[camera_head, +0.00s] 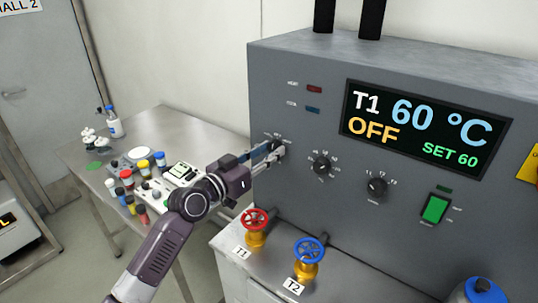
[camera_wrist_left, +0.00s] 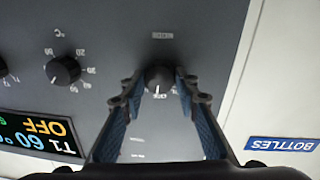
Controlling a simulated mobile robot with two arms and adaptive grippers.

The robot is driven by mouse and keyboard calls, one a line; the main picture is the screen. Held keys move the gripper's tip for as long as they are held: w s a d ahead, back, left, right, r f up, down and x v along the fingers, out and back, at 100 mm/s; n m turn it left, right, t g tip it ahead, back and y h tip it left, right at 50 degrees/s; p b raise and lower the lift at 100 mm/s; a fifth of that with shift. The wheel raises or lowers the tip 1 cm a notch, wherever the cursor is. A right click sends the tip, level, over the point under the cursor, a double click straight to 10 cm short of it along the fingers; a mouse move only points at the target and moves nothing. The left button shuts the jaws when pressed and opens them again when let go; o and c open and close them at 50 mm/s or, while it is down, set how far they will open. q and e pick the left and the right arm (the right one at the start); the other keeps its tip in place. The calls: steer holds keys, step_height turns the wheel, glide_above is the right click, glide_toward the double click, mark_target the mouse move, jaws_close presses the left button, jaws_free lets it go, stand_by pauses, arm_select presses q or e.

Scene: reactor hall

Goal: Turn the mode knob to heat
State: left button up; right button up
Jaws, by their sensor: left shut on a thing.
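The mode knob (camera_wrist_left: 158,80) is a small dark knob on the grey control panel (camera_head: 300,200). In the left wrist view it sits between the two fingertips of my left gripper (camera_wrist_left: 157,88), which is shut on it. In the head view my left gripper (camera_head: 272,152) reaches the panel's left side and its fingers cover most of the knob. The display (camera_head: 425,130) reads T1, 60 °C, OFF and SET 60. The small lettering around the mode knob is too blurred to read surely. My right gripper is not in view.
A temperature knob (camera_head: 321,165), another knob (camera_head: 377,187) and a green switch (camera_head: 435,208) are to the right on the panel. A red valve (camera_head: 254,222) and a blue valve (camera_head: 309,252) stand below. A steel table (camera_head: 150,122) with several bottles is at left.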

arm_select(q)
steer(key=m+b, duration=0.2)
steer(key=shift+f+b, duration=0.2)
steer(key=shift+b, duration=0.1)
steer(key=shift+m+b, duration=0.6)
steer(key=shift+m, duration=0.4)
steer(key=shift+r+m+y+b, duration=0.15)
steer(key=shift+m+y+b, duration=0.25)
steer(key=shift+m, duration=0.7)
steer(key=shift+m+b, duration=0.3)
steer(key=shift+m, duration=0.8)
steer(key=shift+r, duration=0.1)
steer(key=o, duration=1.2)
steer(key=shift+c, duration=0.2)
